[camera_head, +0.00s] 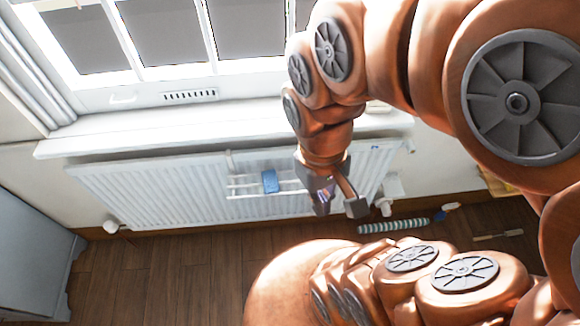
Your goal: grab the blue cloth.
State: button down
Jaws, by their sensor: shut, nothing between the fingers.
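The blue cloth (270,181) is a small folded-looking patch of blue on a white wire rack (240,186) at the front of the radiator. My gripper (338,206) points down in front of the radiator, to the right of the cloth and apart from it in the picture. It is shut and holds nothing. A small blue and purple patch shows by the left finger; I cannot tell what it is. How far the gripper stands from the radiator is hard to tell.
The white radiator (150,190) is below the window sill (200,128). A striped roll (393,226), a small blue-and-white item (448,208) and a wooden-handled thing (498,235) lie on the floor at right. A grey cabinet (35,250) stands at left. Floor between is clear.

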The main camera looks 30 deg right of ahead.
aim_at(271, 184)
jog(key=u, duration=2.45)
jog(key=k, duration=1.45)
jog(key=z, duration=0.1)
